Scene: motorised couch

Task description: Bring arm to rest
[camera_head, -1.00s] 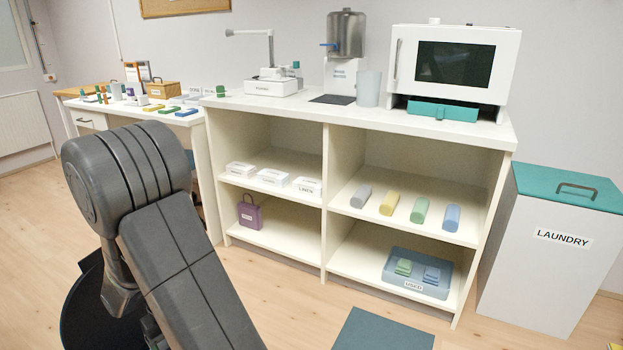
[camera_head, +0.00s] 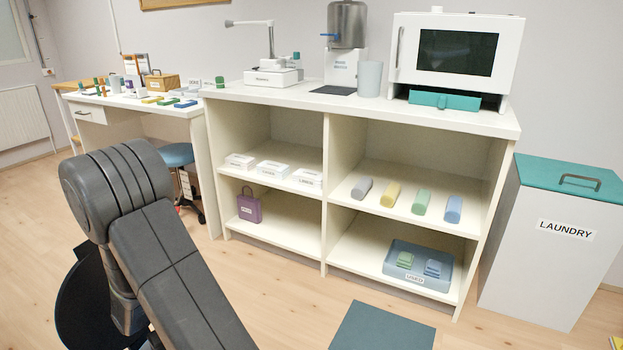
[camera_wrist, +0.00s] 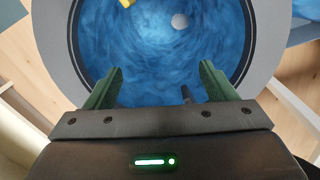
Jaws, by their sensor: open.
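My gripper (camera_wrist: 155,82) shows in the wrist view with its two green jaws apart and nothing between them. Beyond the jaws is a wide round opening with a grey rim (camera_wrist: 50,60) and a swirling blue inside. A bit of something yellow (camera_wrist: 125,3) and a pale round spot (camera_wrist: 179,21) show within it. I cannot tell what the round thing is or how far away it is. In the head view my dark grey arm (camera_head: 160,235) is bent at the lower left, and its gripper end is hidden.
A white shelf unit (camera_head: 360,112) stands ahead with a white cabinet (camera_head: 455,52) on top. A laundry bin (camera_head: 545,260) is at right. A desk (camera_head: 90,118) and blue stool (camera_head: 176,154) are behind my arm at left. A teal mat (camera_head: 380,328) lies in front.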

